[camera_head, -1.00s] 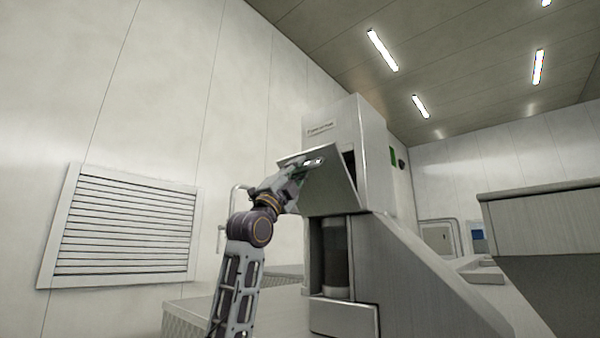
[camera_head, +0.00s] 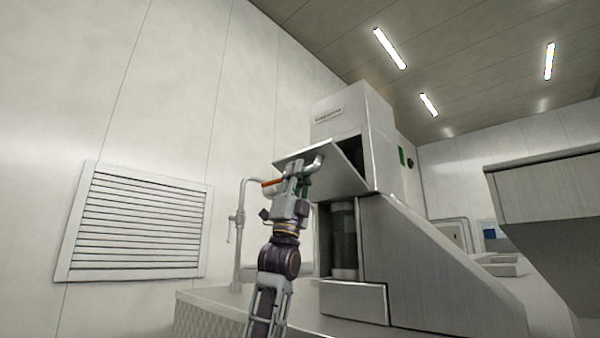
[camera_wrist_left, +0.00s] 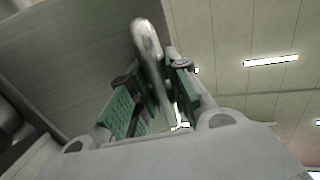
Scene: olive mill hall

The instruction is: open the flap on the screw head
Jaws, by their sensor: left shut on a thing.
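The screw head (camera_head: 355,112) is the pale metal box on top of the sloped machine. Its flap (camera_head: 345,178) is a flat metal plate tilted outward from the front, with a dark opening (camera_head: 350,148) showing above and behind it. A rounded bar handle (camera_head: 316,163) sits near the flap's outer edge. My left gripper (camera_head: 302,176) is at this handle, shut on it. In the left wrist view, the shiny handle (camera_wrist_left: 147,42) runs between the green-padded fingers (camera_wrist_left: 155,95), and the flap's underside (camera_wrist_left: 80,50) fills the upper left. My right gripper is not in view.
A pipe with a tap (camera_head: 239,225) and a red-handled part (camera_head: 271,182) stand just left of my left gripper. A metal counter (camera_head: 205,298) lies below. A louvred vent (camera_head: 140,225) is on the left wall. A big metal hopper-like body (camera_head: 545,190) stands at right.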

